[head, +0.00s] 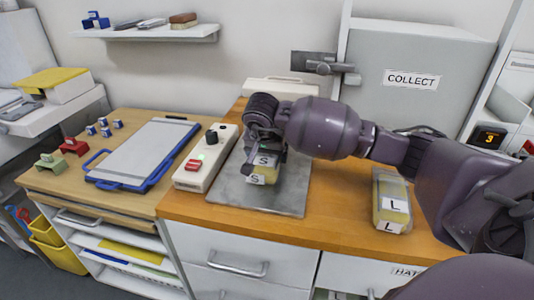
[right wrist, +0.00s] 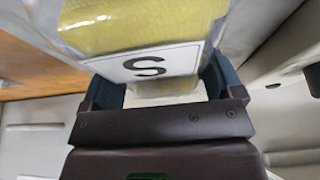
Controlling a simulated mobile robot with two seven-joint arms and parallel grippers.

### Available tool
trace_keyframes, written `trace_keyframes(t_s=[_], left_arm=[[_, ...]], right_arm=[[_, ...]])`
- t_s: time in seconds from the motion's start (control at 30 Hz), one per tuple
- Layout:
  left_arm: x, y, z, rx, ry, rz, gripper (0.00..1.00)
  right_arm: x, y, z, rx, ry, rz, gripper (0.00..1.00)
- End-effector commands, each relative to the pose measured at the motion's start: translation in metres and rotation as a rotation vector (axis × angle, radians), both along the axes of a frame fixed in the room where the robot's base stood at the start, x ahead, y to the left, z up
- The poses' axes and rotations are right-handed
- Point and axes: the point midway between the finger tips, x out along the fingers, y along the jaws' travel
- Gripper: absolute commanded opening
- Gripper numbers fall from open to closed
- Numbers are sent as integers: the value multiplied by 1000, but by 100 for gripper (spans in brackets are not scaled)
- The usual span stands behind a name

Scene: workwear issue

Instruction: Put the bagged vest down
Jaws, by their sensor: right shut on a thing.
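The bagged vest (head: 262,177) is a clear bag with yellow fabric and white labels marked S. My right gripper (head: 264,152) is shut on it, over the grey plate (head: 288,198) on the wooden counter. In the right wrist view the bag (right wrist: 150,25) sits between the two fingers (right wrist: 162,88), its S label facing the camera. I cannot tell whether the bag's underside touches the plate. The gripper and wrist hide part of the bag. My left gripper is not in view.
Left of the plate is a white device (head: 207,158) with a red button and black knob, then a blue-framed clipboard (head: 145,152). Right of it, a bag labelled L (head: 392,200) lies on the counter (head: 340,215). A grey COLLECT cabinet (head: 415,105) stands behind.

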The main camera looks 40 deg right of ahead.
Motion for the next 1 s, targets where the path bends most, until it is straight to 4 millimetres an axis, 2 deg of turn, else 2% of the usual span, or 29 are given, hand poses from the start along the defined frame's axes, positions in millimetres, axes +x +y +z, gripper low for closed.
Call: trace_keyframes(t_s=[0.37, 0.4, 0.5, 0.77, 0.87, 1.0], left_arm=[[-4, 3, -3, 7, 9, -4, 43], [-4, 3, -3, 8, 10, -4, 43], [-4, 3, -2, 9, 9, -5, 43], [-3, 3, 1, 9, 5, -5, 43], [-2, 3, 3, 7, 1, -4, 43], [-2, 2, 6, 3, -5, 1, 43]], right_arm=[[0, 0, -3, -1, -2, -1, 55], [0, 0, -4, 0, -2, -1, 87], [0, 0, -3, -1, -2, -1, 100], [0, 0, 0, 1, -4, -1, 100], [-1, 2, 9, 0, -6, 1, 100], [-6, 7, 30, -2, -8, 1, 100]])
